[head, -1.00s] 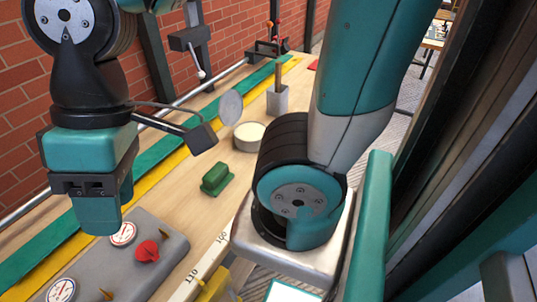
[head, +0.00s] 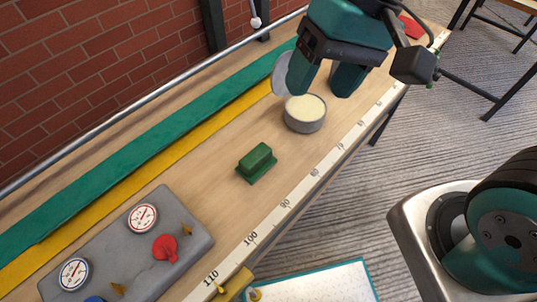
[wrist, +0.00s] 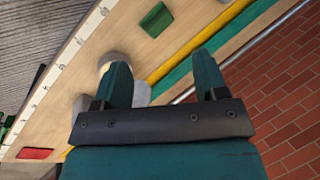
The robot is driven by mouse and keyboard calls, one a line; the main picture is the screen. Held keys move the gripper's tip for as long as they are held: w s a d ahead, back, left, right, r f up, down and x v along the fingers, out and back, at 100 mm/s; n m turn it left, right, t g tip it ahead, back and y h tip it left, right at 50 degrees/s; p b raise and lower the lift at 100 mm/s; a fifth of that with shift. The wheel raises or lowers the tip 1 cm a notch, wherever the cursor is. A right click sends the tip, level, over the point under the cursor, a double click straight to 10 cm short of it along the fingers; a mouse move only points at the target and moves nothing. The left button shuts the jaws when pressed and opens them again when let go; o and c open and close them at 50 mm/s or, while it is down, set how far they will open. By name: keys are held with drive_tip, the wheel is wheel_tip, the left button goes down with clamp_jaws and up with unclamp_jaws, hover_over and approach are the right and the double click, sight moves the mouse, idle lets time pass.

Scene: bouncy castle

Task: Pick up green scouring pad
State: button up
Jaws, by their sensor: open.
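The green scouring pad (head: 257,162) looks like a small green block on a wider, flat green base. It lies on the wooden bench top in the middle of the head view, and a green shape that looks like it shows near the top of the wrist view (wrist: 156,20). My gripper (head: 325,78) is open and empty, its fingers pointing down, above the bench beyond the pad and up and right of it in the head view. Both fingers show in the wrist view (wrist: 162,68), apart from the pad.
A round tin with a cream top (head: 305,127) stands between the pad and my gripper. A grey panel with dials and a red knob (head: 165,248) lies at the near left. Green (head: 150,130) and yellow strips run along the brick wall side. A ruler edges the bench's right side.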

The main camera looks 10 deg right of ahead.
drive_tip(key=w+a+f+m+g, duration=0.25)
drive_tip(key=w+f+m, duration=0.6)
drive_tip(key=m, duration=0.45)
drive_tip(key=b, duration=0.2)
hover_over(256, 154)
drive_tip(key=d, duration=0.2)
drive_tip(key=shift+t, duration=0.35)
drive_tip(key=f, duration=0.9)
drive_tip(key=shift+w+a+f, duration=0.1)
drive_tip(key=shift+w+f, duration=0.2)
drive_tip(key=shift+w, duration=0.05)
drive_tip(key=shift+h, duration=0.3)
drive_tip(key=shift+w+x, duration=0.2)
drive_tip(key=shift+x, duration=2.85)
drive_tip(key=c, duration=1.1)
wheel_tip(256, 154, up, 20)
drive_tip(key=shift+r+p, duration=0.1)
drive_tip(key=shift+p, duration=1)
